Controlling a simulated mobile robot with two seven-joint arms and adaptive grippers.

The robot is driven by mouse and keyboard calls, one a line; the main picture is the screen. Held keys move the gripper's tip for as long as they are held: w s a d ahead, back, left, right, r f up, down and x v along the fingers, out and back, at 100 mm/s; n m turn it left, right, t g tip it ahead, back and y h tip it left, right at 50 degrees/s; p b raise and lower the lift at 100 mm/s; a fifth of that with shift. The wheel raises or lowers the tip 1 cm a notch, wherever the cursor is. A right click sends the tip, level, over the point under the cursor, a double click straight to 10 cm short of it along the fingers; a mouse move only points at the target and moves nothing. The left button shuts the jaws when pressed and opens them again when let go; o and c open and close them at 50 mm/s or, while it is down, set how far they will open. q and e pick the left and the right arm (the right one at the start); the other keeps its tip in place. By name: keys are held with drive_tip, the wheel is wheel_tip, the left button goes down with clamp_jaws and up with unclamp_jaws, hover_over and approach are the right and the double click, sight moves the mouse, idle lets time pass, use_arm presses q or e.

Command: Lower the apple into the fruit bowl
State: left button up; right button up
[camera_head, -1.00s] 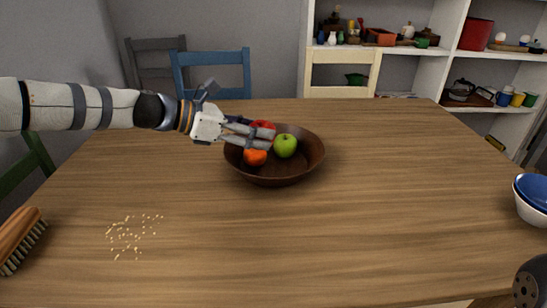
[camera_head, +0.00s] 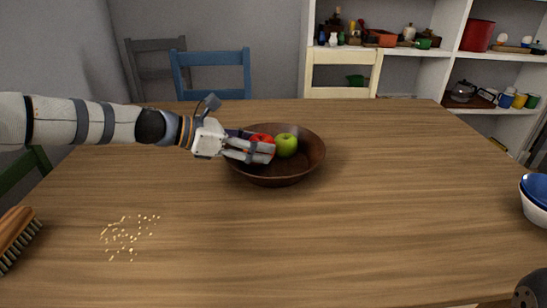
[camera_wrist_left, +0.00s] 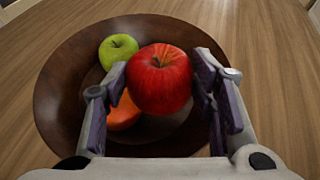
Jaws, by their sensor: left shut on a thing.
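The brown fruit bowl (camera_head: 300,172) stands on the wooden table, and it fills much of the left wrist view (camera_wrist_left: 62,70). My left gripper (camera_head: 262,148) is at the bowl's left side, its fingers over the inside of the bowl. It is shut on the red apple (camera_head: 262,138), which sits between the fingers in the left wrist view (camera_wrist_left: 160,80). A green apple (camera_head: 286,145) lies in the bowl, beyond the red one. An orange fruit (camera_wrist_left: 124,114) lies in the bowl below the red apple, partly hidden. I cannot tell whether the red apple touches it.
A brush (camera_head: 16,235) and scattered crumbs (camera_head: 128,237) lie on the table at the front left. Blue and white bowls (camera_head: 535,198) stand at the right edge. Part of my right arm shows at the bottom right.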

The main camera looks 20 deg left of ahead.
use_arm(q)
drive_tip(key=shift+f+b, duration=0.4)
drive_tip(key=shift+f, duration=0.55)
idle(0.4)
drive_tip(key=o, duration=1.3)
